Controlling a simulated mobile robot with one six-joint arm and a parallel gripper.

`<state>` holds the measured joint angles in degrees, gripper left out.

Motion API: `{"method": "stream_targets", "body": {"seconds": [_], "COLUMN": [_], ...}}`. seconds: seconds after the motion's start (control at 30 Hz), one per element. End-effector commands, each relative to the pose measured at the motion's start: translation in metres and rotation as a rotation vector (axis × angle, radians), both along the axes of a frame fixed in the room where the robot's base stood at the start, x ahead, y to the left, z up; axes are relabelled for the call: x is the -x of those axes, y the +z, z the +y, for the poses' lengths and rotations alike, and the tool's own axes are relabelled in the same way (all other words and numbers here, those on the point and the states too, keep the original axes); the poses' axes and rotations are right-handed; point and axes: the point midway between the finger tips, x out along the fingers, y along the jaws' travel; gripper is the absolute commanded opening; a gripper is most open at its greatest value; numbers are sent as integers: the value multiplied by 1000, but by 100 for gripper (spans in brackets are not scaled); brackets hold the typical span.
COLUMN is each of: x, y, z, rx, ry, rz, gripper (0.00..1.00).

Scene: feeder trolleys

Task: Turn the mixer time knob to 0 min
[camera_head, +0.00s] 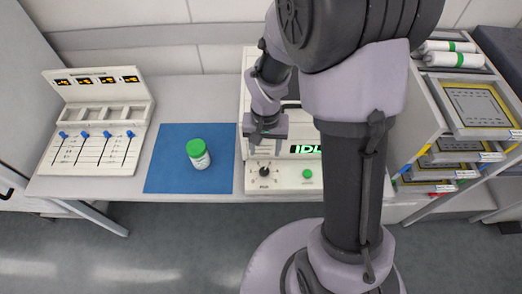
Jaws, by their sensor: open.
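The mixer (249,84) is a white machine on the bench, partly hidden behind my arm. Its front panel carries a black time knob (264,171) with a ring of small marks that are too small to read. A green lit display reads "IDL" (305,149), with the rest cut off by my arm. A green button (307,173) sits to the right of the knob. My gripper (262,140) is open, just above and behind the knob in the picture, and holds nothing that I can see. Its fingertips are small here, and contact with the knob cannot be told.
A white jar with a green lid (199,154) stands on a blue mat (160,178) left of the mixer. Farther left is a white panel with blue sliders (70,160). A rack with trays (443,104) stands at the right. The bench behind the mat is clear.

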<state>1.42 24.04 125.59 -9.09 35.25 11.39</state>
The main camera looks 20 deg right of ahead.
Motion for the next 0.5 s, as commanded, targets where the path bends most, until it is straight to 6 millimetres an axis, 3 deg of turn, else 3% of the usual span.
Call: {"method": "stream_targets", "body": {"seconds": [0.03,0.2,0.4,0.5], "x": [1,1,0,0], "y": [-22,-70,-110,-121], "z": [0,0,0,0], "rx": [0,0,-1,0], "ry": [1,0,0,0], "rz": [4,3,2,0], "gripper": [52,52,52,52]}}
